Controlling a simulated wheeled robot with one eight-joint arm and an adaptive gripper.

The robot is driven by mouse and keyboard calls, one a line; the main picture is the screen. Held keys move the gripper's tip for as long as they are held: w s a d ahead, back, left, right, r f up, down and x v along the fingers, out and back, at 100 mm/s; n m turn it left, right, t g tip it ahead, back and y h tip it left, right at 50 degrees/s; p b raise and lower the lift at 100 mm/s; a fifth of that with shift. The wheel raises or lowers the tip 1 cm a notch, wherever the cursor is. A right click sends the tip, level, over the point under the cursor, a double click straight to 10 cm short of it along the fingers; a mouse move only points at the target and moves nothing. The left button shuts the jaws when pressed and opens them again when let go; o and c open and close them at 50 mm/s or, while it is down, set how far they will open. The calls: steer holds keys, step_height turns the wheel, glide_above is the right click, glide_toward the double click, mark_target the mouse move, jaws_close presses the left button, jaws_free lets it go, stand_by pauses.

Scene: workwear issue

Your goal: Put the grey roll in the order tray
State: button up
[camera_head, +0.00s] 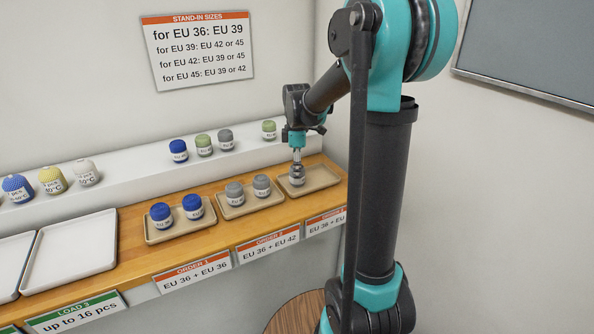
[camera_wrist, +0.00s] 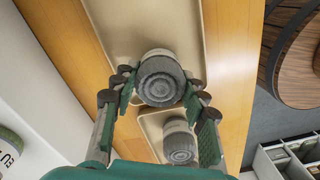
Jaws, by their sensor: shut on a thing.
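My gripper (camera_head: 297,163) points down over the rightmost order tray (camera_head: 325,181) and is shut on a grey roll (camera_head: 297,178). In the wrist view the roll (camera_wrist: 160,83) sits between my two fingertips (camera_wrist: 159,78), over the beige tray (camera_wrist: 125,25). The roll is low in the tray; I cannot tell if it touches the tray floor. No other roll shows in this tray. The left order tray (camera_head: 158,239) holds two blue rolls (camera_head: 161,215).
On the white ledge behind stand a blue roll (camera_head: 178,151), a green roll (camera_head: 203,145), a grey roll (camera_head: 225,139) and another green roll (camera_head: 269,130). Patterned rolls (camera_head: 52,180) stand farther left. A white load tray (camera_head: 75,250) is empty. A size sign (camera_head: 199,50) hangs on the wall.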

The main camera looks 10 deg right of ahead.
steer(key=shift+f, duration=0.1)
steer(key=o, duration=1.1)
steer(key=shift+o, duration=0.2)
step_height(320, 180, up, 12)
